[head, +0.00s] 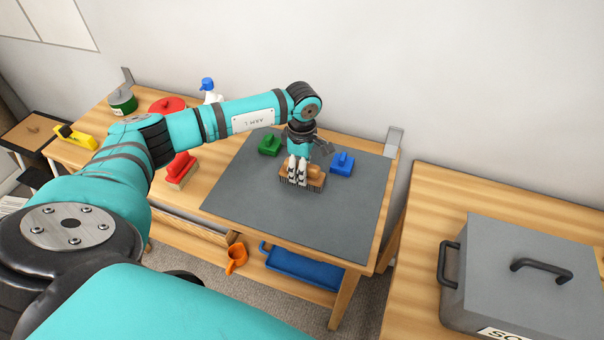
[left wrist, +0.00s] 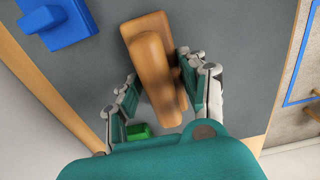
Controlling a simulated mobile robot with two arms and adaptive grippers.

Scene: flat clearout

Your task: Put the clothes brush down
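The clothes brush (head: 316,174) is a brown wooden block with a rounded handle on top and dark bristles underneath. It is upright, bristles down, at the middle of the grey mat (head: 240,195), and its bristles appear to touch the mat. My left gripper (head: 298,172) points down over it, with its fingers at both sides of the handle. In the left wrist view the brush (left wrist: 150,52) lies between the fingers (left wrist: 158,80), which look closed on the handle. My right gripper is not in view.
A blue block-like item (head: 342,163) and a green one (head: 269,145) stand on the mat close to the brush. A red brush (head: 181,168) stands left of the mat. The mat's front part is clear. A grey lidded box (head: 520,270) stands on the right table.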

